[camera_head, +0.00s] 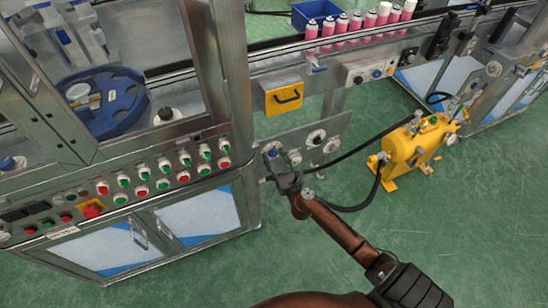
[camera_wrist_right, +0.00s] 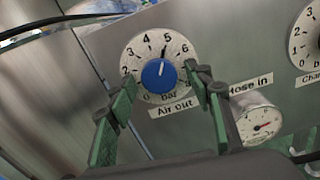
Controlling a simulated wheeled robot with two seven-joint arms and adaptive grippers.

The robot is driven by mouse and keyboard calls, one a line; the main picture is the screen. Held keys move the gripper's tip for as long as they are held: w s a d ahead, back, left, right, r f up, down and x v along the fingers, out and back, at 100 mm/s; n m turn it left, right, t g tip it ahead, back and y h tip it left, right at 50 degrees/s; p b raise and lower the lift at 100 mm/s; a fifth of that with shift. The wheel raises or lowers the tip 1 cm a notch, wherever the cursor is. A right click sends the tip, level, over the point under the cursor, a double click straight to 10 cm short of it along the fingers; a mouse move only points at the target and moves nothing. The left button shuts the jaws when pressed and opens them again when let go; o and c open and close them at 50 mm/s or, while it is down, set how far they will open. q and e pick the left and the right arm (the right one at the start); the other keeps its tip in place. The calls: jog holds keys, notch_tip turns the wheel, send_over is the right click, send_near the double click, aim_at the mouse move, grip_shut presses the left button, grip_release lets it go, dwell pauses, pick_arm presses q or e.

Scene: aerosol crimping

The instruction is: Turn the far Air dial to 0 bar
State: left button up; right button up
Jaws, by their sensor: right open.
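A round white dial (camera_wrist_right: 143,50) labelled "Air out", with a blue knob (camera_wrist_right: 159,75), shows in the right wrist view. Its scale is in bar, with 0 at the bottom left, and the small black pointer stands near 5. My right gripper (camera_wrist_right: 165,100) is open, its green-padded fingers on either side of the dial's lower half. I cannot tell whether they touch it. In the head view my right gripper (camera_head: 281,176) is at the left end of the grey dial panel (camera_head: 340,126). My left gripper is not in view.
A second dial (camera_wrist_right: 302,45) is to the right, and a red-needled gauge (camera_wrist_right: 262,124) sits below near "Hose in". In the head view a yellow unit (camera_head: 415,147) with black hoses stands right of the panel. Green floor (camera_head: 470,220) is open in front.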

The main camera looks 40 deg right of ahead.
jog(key=shift+c, duration=0.6)
jog(key=c, duration=0.9)
jog(key=shift+a, duration=0.1)
jog(key=shift+c, duration=0.7)
